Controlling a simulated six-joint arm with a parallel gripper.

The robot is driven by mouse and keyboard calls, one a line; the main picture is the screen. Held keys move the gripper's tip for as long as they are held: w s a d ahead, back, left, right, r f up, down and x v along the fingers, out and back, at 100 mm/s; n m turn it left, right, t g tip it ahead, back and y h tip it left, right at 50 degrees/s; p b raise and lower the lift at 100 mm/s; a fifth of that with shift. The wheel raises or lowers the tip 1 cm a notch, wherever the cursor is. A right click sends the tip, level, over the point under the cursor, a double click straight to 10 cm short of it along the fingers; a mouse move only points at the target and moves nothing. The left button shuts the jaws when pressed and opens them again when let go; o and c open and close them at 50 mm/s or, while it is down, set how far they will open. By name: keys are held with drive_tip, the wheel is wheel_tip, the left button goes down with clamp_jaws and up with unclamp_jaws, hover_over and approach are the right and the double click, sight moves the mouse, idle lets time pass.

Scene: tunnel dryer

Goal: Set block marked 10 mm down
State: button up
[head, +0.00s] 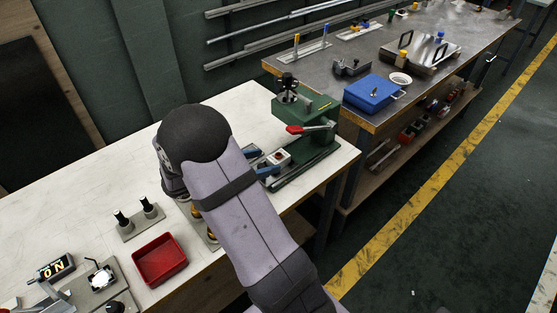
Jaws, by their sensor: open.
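Two blue finger-like pieces, which look like the tips of my gripper (260,162), stick out from behind the right side of my arm. They stand apart from each other. Just right of them is a small pale block (279,157) with a dark reddish spot, at the front of a green bench fixture (312,121) with a red-handled lever (295,129). No 10 mm marking is readable, so I cannot tell whether this is the named block. My arm hides the rest of the gripper. I cannot tell whether the fingers touch the block.
Yellowish parts (211,235) show beside my arm. A blue box (373,93) stands on the grey bench beyond. The table's back left is clear.

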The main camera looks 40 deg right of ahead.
sight(274, 159)
drive_tip(key=shift+p+x, duration=0.5)
drive_tip(key=shift+x, duration=2.2)
drive_tip(key=shift+w+a+f, duration=0.1)
drive_tip(key=shift+f, duration=0.1)
drive_tip(key=c, duration=1.4)
drive_tip(key=shift+r, duration=0.1)
wheel_tip(274, 159, up, 10)
drive_tip(key=shift+w+f, duration=0.1)
